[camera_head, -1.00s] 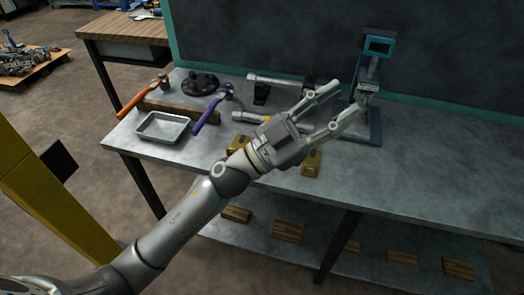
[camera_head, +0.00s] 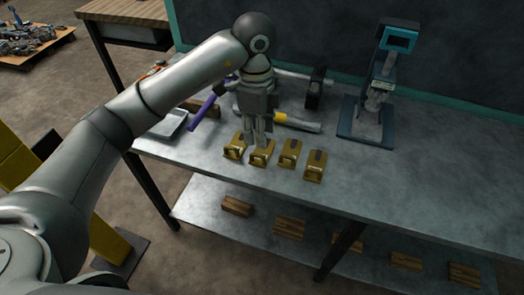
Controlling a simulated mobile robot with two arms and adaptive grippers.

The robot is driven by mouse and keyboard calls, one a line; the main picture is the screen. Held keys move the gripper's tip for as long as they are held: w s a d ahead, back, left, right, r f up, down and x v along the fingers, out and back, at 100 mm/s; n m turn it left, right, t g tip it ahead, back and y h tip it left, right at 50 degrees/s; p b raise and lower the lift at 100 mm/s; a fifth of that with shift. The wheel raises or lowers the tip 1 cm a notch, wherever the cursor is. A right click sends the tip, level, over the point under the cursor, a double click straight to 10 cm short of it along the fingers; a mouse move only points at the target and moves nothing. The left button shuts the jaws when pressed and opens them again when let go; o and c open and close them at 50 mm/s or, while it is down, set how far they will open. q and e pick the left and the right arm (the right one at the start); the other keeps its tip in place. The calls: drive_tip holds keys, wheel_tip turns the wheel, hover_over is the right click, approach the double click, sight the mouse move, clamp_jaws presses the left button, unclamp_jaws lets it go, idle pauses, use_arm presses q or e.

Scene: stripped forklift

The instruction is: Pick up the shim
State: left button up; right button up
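Several brass-coloured blocks with dark tops stand in a row near the bench's front edge: one at the left end (camera_head: 234,148), a second (camera_head: 262,158), a third (camera_head: 289,153) and one at the right end (camera_head: 314,167). Which thing is the shim I cannot tell for sure. My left gripper (camera_head: 258,143) points down, its fingertips over or at the second block and partly hiding it. The fingers look close together, but from this angle I cannot tell whether they hold it. My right gripper is not in view.
Behind the blocks lies a yellow-banded tool (camera_head: 290,122). A purple-handled hammer (camera_head: 207,107) and a metal tray (camera_head: 168,125) are at left. A device on a stand (camera_head: 383,95) is at back right. Wooden blocks (camera_head: 289,229) lie on the lower shelf. The bench's right side is clear.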

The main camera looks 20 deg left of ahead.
use_arm(q)
hover_over(257, 154)
drive_tip(key=f, duration=0.4)
drive_tip(key=shift+s+f, duration=0.25)
drive_tip(key=shift+f, duration=0.15)
drive_tip(key=f, duration=0.3)
drive_tip(key=f+p, duration=0.1)
drive_tip(key=f, duration=0.1)
drive_tip(key=shift+w+f, duration=0.3)
drive_tip(key=shift+f, duration=0.05)
clamp_jaws()
